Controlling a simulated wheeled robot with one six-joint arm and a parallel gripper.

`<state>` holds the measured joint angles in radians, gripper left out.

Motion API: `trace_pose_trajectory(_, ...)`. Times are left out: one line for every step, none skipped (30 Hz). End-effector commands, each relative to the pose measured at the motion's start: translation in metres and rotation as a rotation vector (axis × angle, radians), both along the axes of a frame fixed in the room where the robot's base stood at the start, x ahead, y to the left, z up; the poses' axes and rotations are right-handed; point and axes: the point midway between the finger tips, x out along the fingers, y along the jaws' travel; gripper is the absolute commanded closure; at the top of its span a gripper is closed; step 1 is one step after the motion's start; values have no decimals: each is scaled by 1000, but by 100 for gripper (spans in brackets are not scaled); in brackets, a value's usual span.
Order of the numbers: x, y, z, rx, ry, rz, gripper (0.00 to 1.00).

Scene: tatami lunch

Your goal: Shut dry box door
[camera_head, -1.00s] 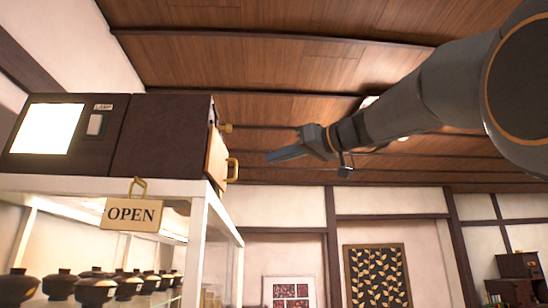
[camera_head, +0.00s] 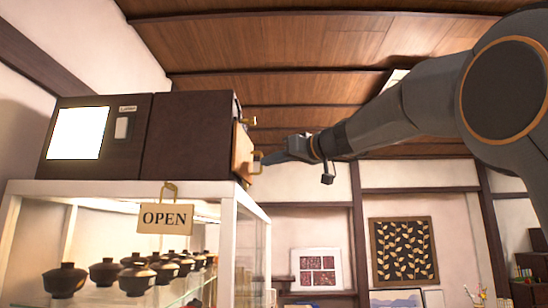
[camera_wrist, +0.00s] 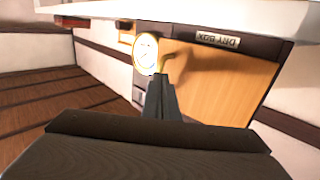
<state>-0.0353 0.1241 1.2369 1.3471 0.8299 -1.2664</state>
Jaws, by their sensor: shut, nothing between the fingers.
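The dry box (camera_head: 190,135) is a dark brown case on top of a glass cabinet. Its light wood door (camera_head: 241,150) is on the right side, seen nearly edge-on, with a brass handle (camera_head: 257,163). My gripper (camera_head: 266,159) is shut and empty, its tips right at the handle; I cannot tell whether they touch. In the wrist view, the wood door (camera_wrist: 225,78) lies beyond my shut fingers (camera_wrist: 160,84), under an upside-down DRY BOX label (camera_wrist: 217,40). How far the door stands open is unclear.
The white-framed cabinet (camera_head: 120,187) holds several dark lidded bowls (camera_head: 65,280). An OPEN sign (camera_head: 166,218) hangs from its top edge. Framed pictures (camera_head: 403,251) hang on the far wall. The air right of the dry box is clear apart from my arm.

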Motion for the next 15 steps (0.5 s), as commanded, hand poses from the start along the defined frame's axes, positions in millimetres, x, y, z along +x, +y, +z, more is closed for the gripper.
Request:
trace_pose_trajectory(0,0,0,0,0,0,100)
trace_pose_trajectory(0,0,0,0,0,0,100)
trace_pose_trajectory(0,0,0,0,0,0,100)
trace_pose_trajectory(0,0,0,0,0,0,100)
trace_pose_trajectory(0,0,0,0,0,0,100)
trace_pose_trajectory(0,0,0,0,0,0,100)
trace_pose_trajectory(0,0,0,0,0,0,100)
trace_pose_trajectory(0,1,0,1,-1,0,100)
trace_pose_trajectory(1,2,-1,1,-1,1,100)
trace_pose_trajectory(2,3,-1,1,0,1,100)
trace_pose_trajectory(3,5,-2,1,0,1,100)
trace_pose_trajectory(4,7,-2,-1,-1,1,100)
trace_pose_trajectory(5,8,-2,-1,-2,1,100)
trace_pose_trajectory(7,10,-3,0,-1,1,100)
trace_pose_trajectory(8,12,-3,0,-1,1,100)
